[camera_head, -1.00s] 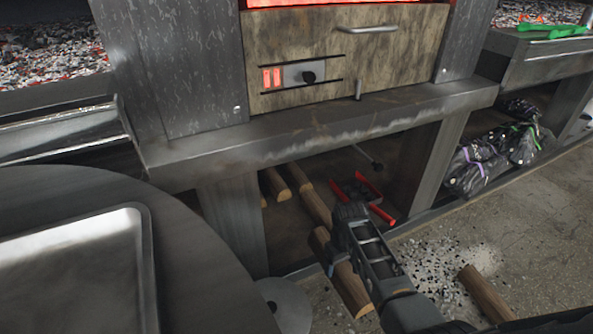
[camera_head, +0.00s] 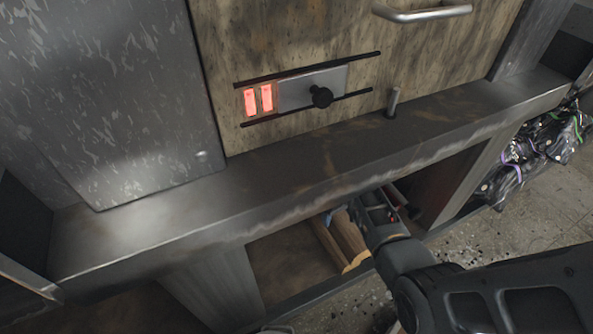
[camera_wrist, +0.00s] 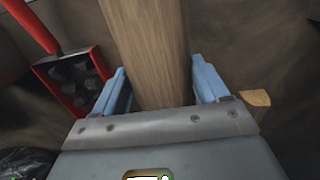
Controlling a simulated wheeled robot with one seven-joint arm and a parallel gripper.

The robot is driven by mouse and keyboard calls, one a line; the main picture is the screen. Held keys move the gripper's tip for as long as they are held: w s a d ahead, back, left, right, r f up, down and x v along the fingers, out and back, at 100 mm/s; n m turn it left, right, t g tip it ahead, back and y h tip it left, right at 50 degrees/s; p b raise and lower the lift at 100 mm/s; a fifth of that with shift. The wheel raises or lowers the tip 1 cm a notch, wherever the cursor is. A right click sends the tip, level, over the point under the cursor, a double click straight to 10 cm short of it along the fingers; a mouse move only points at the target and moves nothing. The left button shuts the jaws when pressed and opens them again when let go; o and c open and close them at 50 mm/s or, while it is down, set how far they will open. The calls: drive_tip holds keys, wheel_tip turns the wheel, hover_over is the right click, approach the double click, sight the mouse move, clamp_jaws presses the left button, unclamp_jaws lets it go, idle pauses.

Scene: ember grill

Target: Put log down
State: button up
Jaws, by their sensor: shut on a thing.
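My gripper (camera_wrist: 162,85) is shut on a wooden log (camera_wrist: 148,45), with its blue fingers on either side of the log in the wrist view. In the head view, my gripper (camera_head: 345,213) reaches into the shelf space under the grill, and the held log (camera_head: 351,238) shows just below it. A second log (camera_head: 325,240) lies close on its left. A log end (camera_wrist: 257,97) also shows right of the gripper in the wrist view. I cannot tell whether the held log touches the shelf floor.
The grill's metal ledge (camera_head: 290,180) passes just above my gripper. A red shovel (camera_wrist: 75,80) with dark lumps lies beside the held log. Bags (camera_head: 540,155) sit at the right. The shelf floor (camera_head: 285,262) is bare to the left of the logs.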

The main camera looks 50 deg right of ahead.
drive_tip(key=shift+w+d, duration=0.1)
drive_tip(key=shift+w, duration=0.1)
drive_tip(key=shift+w+a+f, duration=0.2)
drive_tip(key=shift+f, duration=0.05)
drive_tip(key=w+a+f+b, duration=0.1)
drive_tip(key=a+f, duration=0.1)
drive_tip(key=a, duration=0.1)
drive_tip(key=w+a+f+b, duration=0.2)
drive_tip(key=a, duration=0.1)
drive_tip(key=w+a+f+b, duration=0.2)
drive_tip(key=a, duration=0.1)
drive_tip(key=shift+w+a+f, duration=0.15)
drive_tip(key=shift+a+f, duration=0.05)
drive_tip(key=shift+a, duration=0.05)
drive_tip(key=shift+a+f+b, duration=0.1)
drive_tip(key=shift+f+b, duration=1.2)
drive_tip(key=shift+f, duration=0.7)
drive_tip(key=shift+f, duration=0.2)
drive_tip(key=o, duration=1.7)
